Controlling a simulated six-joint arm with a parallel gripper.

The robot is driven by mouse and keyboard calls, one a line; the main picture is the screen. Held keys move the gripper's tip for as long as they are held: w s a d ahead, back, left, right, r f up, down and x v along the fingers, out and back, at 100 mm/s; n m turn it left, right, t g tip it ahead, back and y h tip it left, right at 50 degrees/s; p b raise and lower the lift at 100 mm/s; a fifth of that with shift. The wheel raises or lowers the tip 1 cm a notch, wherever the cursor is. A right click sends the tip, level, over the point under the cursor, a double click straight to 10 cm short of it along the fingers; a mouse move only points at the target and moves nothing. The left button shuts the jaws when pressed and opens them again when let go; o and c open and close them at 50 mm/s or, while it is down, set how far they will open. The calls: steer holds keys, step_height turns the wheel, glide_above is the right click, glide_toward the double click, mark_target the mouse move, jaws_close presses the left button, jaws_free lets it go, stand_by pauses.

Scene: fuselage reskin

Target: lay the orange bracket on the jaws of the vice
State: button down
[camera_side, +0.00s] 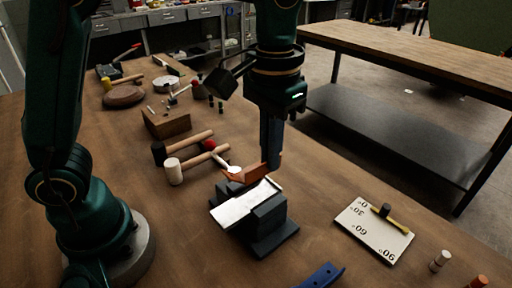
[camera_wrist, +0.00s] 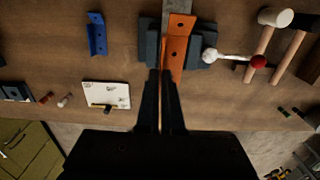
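The orange bracket (camera_side: 252,174) is an angled strip with holes; it also shows in the wrist view (camera_wrist: 178,45). My gripper (camera_side: 272,167) points down at the bracket's end, and its fingers (camera_wrist: 161,75) are closed around the bracket's flange. The dark grey vice (camera_side: 266,218) stands on the bench with a pale metal strip across its top. In the wrist view the bracket lies over the vice (camera_wrist: 150,45), between its dark sides. In the side view it is at the vice's far end. I cannot tell whether it touches the jaws.
A white-headed mallet (camera_side: 176,173), a black-headed mallet (camera_side: 160,153) and a red-and-white-ended tool (camera_side: 222,160) lie left of the vice. A blue bracket (camera_side: 322,276) lies in front. A white angle board (camera_side: 372,230) is at right. A wooden block (camera_side: 166,123) stands farther back.

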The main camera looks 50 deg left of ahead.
steer(key=shift+w+a+r, duration=0.15)
steer(key=shift+a+r, duration=0.05)
steer(key=shift+a, duration=0.15)
steer(key=shift+f, duration=2.85)
steer(key=shift+f, duration=0.7)
steer(key=c, duration=1)
jaws_free()
